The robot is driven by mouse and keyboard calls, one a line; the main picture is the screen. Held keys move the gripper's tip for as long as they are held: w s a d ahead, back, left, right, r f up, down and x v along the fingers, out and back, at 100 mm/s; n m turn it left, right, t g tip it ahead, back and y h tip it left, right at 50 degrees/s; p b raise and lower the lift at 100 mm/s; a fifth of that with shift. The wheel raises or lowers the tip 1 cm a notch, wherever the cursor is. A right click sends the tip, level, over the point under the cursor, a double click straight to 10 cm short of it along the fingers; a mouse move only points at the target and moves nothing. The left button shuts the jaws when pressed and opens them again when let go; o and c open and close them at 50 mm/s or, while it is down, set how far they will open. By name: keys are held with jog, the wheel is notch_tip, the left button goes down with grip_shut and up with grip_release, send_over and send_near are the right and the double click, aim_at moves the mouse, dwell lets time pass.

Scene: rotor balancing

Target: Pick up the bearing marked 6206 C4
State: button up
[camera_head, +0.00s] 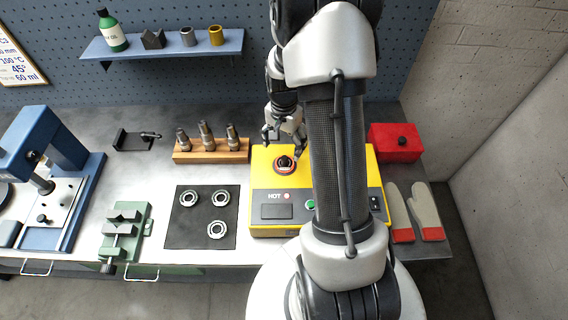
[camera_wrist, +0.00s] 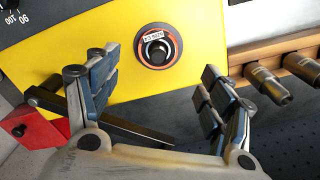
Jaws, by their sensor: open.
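A dark ring with an orange edge and a white label sits around the post on top of the yellow heater, as the wrist view shows (camera_wrist: 157,62). Three silvery bearings lie apart on a dark mat: one at the left (camera_head: 188,199), one at the right (camera_head: 219,199), one in front (camera_head: 216,230). My gripper (camera_head: 282,146) is open and empty beside the heater's post, fingers apart in the wrist view (camera_wrist: 152,68).
The yellow heater (camera_head: 275,226) carries a HOT lamp. A wooden block (camera_head: 211,157) with several metal sockets stands to its left. A red box (camera_head: 396,143) and gloves (camera_head: 428,212) lie at the right. A blue press (camera_head: 50,140) and green vise (camera_head: 122,232) stand at the left.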

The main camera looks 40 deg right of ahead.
aim_at(284, 157)
notch_tip(284, 157, down, 8)
jog(key=shift+s+b, duration=0.1)
jog(key=shift+b, duration=0.4)
jog(key=shift+c, duration=0.5)
jog(key=c, duration=1.2)
jog(key=shift+r, duration=0.1)
